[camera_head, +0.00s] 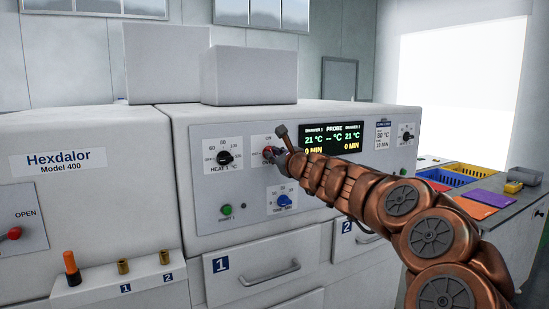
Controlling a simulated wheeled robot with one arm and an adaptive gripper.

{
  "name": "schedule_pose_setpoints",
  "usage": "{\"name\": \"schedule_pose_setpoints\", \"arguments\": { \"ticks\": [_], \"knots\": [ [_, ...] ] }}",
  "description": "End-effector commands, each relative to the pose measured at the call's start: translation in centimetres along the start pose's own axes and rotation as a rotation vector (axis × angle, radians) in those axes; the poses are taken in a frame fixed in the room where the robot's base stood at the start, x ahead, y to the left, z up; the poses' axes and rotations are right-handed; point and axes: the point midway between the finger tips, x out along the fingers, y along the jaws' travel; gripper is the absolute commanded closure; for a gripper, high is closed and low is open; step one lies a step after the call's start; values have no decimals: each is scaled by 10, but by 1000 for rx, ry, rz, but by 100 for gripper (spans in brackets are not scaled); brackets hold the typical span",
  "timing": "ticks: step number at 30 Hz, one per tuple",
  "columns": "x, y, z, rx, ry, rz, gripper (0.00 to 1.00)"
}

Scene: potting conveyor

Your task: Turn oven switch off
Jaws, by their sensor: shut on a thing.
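The oven (300,115) is a white cabinet with a grey control panel. A red switch (267,151) sits on a small white plate marked ON near the panel's middle. My gripper (271,155) is at this switch and shut on it. The gripper and wrist hide most of the switch and part of its plate, so its exact setting cannot be read. The display (332,138) is lit and shows 21 °C and 0 MIN on both sides of PROBE.
Around the switch are a black heat knob (224,158), a green start button (227,210) and a blue timer knob (284,201). My copper arm covers the panel's right part. Left stands the Hexdalor cabinet (80,190). Right is a bench with coloured bins (446,177).

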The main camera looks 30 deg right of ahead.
Motion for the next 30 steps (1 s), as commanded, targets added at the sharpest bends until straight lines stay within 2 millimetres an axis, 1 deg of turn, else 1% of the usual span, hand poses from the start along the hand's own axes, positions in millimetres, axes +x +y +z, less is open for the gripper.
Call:
{"name": "schedule_pose_setpoints", "arguments": {
  "ticks": [21, 30],
  "knots": [
    [0, 4, -3, -684, -1, 0, 100],
    [0, 5, -5, -924, 0, 1, 100]
  ]
}}
